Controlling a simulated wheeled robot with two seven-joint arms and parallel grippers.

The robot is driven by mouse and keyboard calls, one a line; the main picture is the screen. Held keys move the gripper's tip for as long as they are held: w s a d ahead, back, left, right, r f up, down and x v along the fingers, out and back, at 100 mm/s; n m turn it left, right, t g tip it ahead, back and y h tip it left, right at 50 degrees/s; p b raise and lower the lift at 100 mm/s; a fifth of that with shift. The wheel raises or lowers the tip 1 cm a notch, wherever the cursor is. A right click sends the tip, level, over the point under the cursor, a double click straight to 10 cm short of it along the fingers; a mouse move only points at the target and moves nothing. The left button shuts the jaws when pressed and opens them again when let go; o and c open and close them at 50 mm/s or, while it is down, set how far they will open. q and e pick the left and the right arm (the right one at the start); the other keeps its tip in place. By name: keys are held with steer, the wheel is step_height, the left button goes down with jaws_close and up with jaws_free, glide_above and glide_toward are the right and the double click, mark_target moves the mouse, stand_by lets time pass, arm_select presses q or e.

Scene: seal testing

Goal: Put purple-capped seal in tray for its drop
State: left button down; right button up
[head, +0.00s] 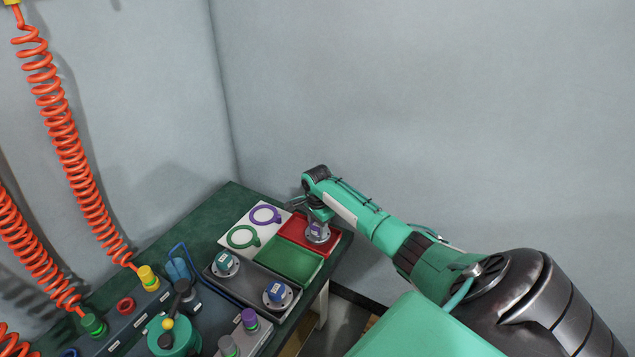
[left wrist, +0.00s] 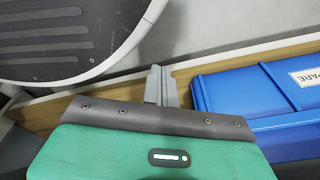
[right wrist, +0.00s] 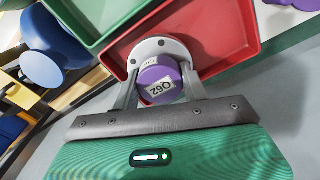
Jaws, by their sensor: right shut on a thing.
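The purple-capped seal (right wrist: 162,78) has a white flange with holes and a label on its cap. My right gripper (right wrist: 160,92) is shut on it, one finger on each side of the cap. In the head view the seal (head: 318,231) is at the red tray (head: 293,231), below my right gripper (head: 316,214). In the right wrist view the flange lies within the outline of the red tray (right wrist: 228,45); I cannot tell whether it touches the floor. My left gripper (left wrist: 160,86) shows in the left wrist view with its fingers together, empty.
A green tray (head: 288,262) adjoins the red one. A white board with a purple ring (head: 266,215) and a green ring (head: 243,237) lies behind. A blue bin (left wrist: 250,95) is near my left gripper.

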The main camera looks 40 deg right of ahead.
mark_target(317, 225)
arm_select(q)
steer(key=shift+s, duration=0.1)
arm_select(e)
steer(key=o, duration=1.2)
steer(key=shift+f, duration=0.1)
steer(key=shift+c, duration=0.2)
steer(key=shift+o, duration=0.7)
arm_select(q)
steer(key=shift+s+a+f, duration=0.1)
steer(key=shift+s+f, duration=0.15)
arm_select(e)
steer(key=shift+r, duration=0.35)
arm_select(q)
steer(key=shift+s+a+f+p, duration=0.25)
steer(key=shift+s+f+p, duration=0.15)
steer(key=shift+s+f, duration=0.15)
arm_select(e)
step_height(317, 225, up, 12)
steer(key=shift+f, duration=0.2)
arm_select(q)
steer(key=shift+s+f, duration=0.1)
steer(key=shift+s, duration=0.2)
